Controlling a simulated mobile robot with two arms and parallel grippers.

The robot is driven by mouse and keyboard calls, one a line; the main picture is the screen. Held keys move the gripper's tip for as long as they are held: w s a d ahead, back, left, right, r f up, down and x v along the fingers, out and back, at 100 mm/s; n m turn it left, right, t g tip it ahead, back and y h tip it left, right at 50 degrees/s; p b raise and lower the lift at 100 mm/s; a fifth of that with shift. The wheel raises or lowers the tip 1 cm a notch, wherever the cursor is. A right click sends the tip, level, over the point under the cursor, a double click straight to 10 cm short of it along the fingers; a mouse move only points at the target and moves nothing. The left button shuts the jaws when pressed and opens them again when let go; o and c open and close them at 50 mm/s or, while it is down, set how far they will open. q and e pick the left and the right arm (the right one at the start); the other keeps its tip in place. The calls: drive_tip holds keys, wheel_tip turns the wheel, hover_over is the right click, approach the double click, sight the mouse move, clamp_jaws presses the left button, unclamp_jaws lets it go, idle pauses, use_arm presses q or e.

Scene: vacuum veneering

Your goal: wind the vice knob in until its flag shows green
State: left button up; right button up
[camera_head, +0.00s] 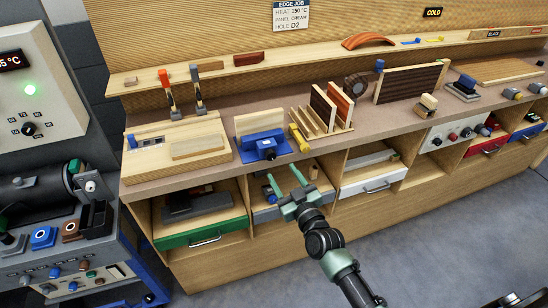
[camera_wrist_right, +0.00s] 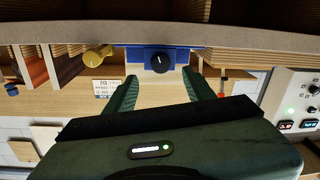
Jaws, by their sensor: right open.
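The blue vice (camera_head: 252,148) stands at the front edge of the bench, with a pale upright board (camera_head: 259,121) at its back. Its dark round knob (camera_head: 269,154) faces the front and also shows in the right wrist view (camera_wrist_right: 160,63) against the blue vice body (camera_wrist_right: 185,55). I cannot make out a flag or its colour. My right gripper (camera_head: 284,173) is open and empty, in front of and below the knob. In the right wrist view its two fingers (camera_wrist_right: 160,86) point toward the vice, one on each side of the knob, apart from it.
A yellow-handled tool (camera_head: 298,138) lies close to the right of the vice, beside a rack of panels (camera_head: 322,122). A wooden board with a blue piece (camera_head: 176,146) lies to the left. The bench's front edge and open drawers (camera_head: 205,232) are near my right arm.

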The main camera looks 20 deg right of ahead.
sight(272, 157)
drive_tip(key=w, duration=0.7)
drive_tip(key=shift+w+a, duration=0.2)
drive_tip(key=shift+a, duration=0.2)
